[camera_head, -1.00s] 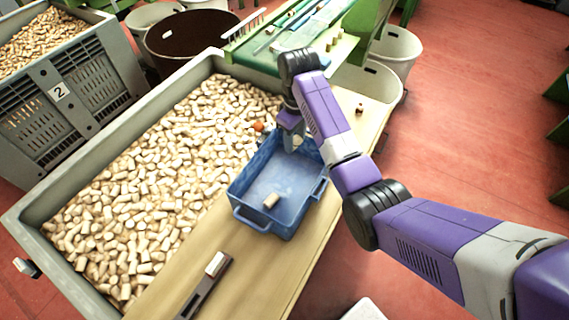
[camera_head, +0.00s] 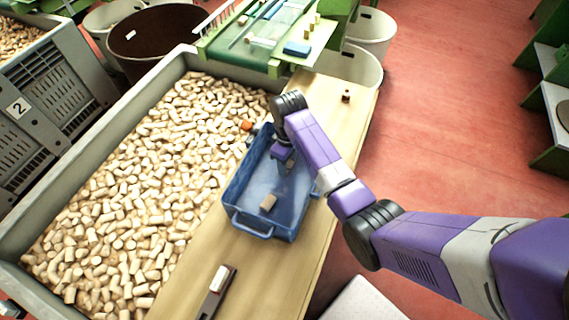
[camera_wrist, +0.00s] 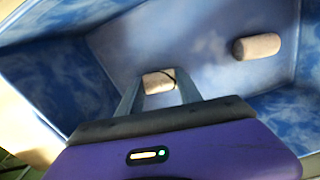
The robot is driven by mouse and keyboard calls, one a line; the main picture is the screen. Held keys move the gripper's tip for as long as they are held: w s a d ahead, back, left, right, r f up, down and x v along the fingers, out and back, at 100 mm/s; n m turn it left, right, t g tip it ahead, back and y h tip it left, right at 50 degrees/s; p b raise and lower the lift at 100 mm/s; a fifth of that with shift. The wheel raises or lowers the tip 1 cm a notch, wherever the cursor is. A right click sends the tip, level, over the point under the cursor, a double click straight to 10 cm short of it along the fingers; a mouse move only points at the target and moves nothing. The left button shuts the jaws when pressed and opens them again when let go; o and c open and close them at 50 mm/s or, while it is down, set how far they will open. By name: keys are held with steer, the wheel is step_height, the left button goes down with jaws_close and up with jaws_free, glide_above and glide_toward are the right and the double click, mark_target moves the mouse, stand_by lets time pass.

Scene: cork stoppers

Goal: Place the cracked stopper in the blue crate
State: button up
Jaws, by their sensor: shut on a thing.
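The blue crate (camera_head: 290,197) stands on the wooden board; its walls and floor fill much of the wrist view (camera_wrist: 205,75). My gripper (camera_head: 284,166) reaches down inside the far half of the crate. In the wrist view its fingers (camera_wrist: 160,90) are shut on a pale cork stopper (camera_wrist: 160,82) with a dark crack line across it. It is low over the crate floor; I cannot tell whether it touches. In the head view the held stopper is hidden or too small to make out. Another stopper (camera_head: 268,202) lies on the crate floor, apart from my gripper, also in the wrist view (camera_wrist: 257,46).
A large grey bin (camera_head: 118,108) full of corks is left of the wooden board (camera_head: 318,240). A small dark-topped stopper (camera_head: 346,96) stands on the board's far end. A pale stopper (camera_head: 218,278) rests on a dark holder nearer. A green conveyor (camera_head: 262,35) is behind.

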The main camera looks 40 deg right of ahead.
steer(key=shift+r, duration=0.1)
steer(key=shift+f, duration=0.2)
steer(key=o, duration=1.3)
steer(key=shift+r, duration=0.1)
steer(key=shift+r+p, duration=0.6)
steer(key=shift+r, duration=5.55)
